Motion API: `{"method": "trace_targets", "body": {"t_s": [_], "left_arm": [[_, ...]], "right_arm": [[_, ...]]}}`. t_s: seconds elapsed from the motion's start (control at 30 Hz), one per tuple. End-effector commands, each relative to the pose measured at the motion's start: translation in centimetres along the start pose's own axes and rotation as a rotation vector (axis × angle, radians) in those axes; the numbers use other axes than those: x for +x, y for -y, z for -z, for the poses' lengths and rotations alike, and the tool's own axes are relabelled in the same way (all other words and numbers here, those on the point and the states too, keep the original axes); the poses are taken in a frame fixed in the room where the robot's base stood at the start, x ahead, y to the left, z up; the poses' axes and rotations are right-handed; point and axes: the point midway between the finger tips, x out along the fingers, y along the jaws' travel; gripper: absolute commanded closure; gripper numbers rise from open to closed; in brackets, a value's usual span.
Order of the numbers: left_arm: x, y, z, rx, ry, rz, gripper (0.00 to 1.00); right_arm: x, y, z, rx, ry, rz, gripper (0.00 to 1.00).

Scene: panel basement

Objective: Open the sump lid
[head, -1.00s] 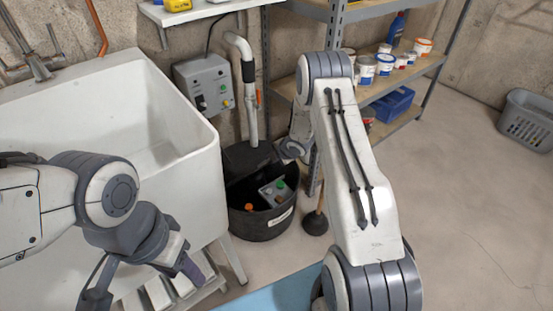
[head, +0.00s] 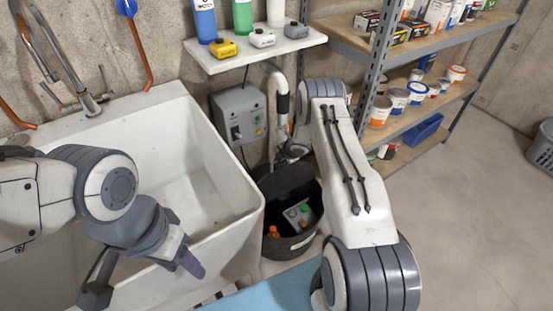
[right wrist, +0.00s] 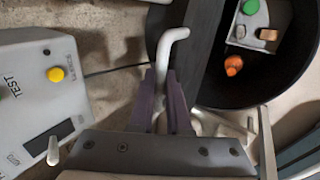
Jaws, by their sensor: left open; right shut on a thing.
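The sump (head: 290,246) is a round black basin on the floor beside the sink. Its black lid (head: 283,182) stands raised at the back of the basin, steeply tilted, and inside show a grey unit with a green knob (head: 305,207) and an orange part (head: 273,231). In the right wrist view the lid (right wrist: 204,45) shows nearly edge-on. My right gripper (right wrist: 162,88) is shut on a pale bent handle (right wrist: 164,56) beside the lid. In the head view my right arm partly hides this spot. My left gripper (head: 144,278) is open and empty over the sink's front.
A white sink (head: 235,235) fills the left. A grey control box (head: 240,115) hangs on the wall close to my right gripper, with a pale pipe (head: 282,88) near it. Metal shelving (head: 385,60) with cans stands behind my right arm. Floor (head: 475,220) at right is clear.

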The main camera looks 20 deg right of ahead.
Motion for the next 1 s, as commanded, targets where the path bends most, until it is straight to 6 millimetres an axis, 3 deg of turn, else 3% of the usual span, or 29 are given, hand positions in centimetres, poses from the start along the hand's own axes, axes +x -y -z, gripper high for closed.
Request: {"method": "trace_targets", "body": {"t_s": [0.67, 0.7, 0.73, 1.0], "left_arm": [[-0.63, -0.05, 0.04, 0.000, 0.000, 0.000, 0.50], [-0.63, -0.05, 0.04, 0.000, 0.000, 0.000, 0.50], [-0.64, -0.05, 0.04, 0.000, 0.000, 0.000, 0.50], [-0.64, -0.05, 0.04, 0.000, 0.000, 0.000, 0.50]], "right_arm": [[0.22, -0.34, -0.72, 0.006, 0.011, 0.001, 1.00], [0.22, -0.34, -0.74, 0.007, 0.012, 0.001, 0.70], [0.22, -0.34, -0.72, 0.007, 0.012, 0.002, 0.59], [0.31, -0.49, -0.36, 0.003, 0.008, 0.001, 0.55]]}}
